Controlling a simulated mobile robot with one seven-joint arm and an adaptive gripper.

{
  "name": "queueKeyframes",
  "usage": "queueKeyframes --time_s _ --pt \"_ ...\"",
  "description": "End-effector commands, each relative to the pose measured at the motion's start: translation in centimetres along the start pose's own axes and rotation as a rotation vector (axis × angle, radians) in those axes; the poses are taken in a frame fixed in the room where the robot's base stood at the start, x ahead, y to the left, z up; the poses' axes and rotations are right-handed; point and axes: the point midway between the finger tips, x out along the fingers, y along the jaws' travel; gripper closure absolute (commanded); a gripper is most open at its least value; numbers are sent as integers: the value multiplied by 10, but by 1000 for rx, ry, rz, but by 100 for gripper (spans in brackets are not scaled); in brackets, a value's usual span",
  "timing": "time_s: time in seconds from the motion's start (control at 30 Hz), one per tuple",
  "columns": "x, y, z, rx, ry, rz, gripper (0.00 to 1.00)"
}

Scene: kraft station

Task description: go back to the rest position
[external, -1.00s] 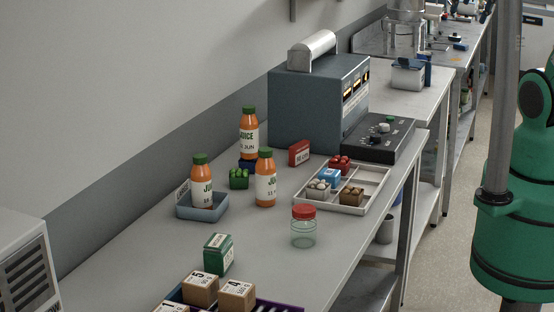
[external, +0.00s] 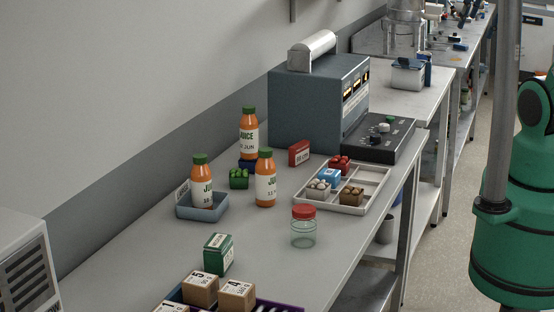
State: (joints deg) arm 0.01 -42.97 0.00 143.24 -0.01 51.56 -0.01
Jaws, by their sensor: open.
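My gripper is outside the external view. Only my green body and arm parts with a grey column show at the right edge, beside the bench. The bench (external: 270,265) carries juice bottles: one (external: 202,184) stands in a blue-grey tray (external: 203,213), one (external: 265,180) stands on the bench to its right, and one (external: 249,133) stands farther back. Whether anything is in my gripper is hidden.
A clear jar with a red lid (external: 303,228) stands near the bench's right edge. Behind it are a divided white tray (external: 375,188) with small items and a large grey-blue machine (external: 305,103). A green box (external: 218,254) and numbered cartons (external: 201,290) stand in front.

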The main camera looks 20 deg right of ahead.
Motion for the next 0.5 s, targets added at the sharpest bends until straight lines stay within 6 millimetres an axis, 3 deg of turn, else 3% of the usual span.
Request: queueKeyframes --time_s 0.03,0.5 --pt "12 0 7 0 0 0 37" --pt "87 0 46 0 0 0 37"
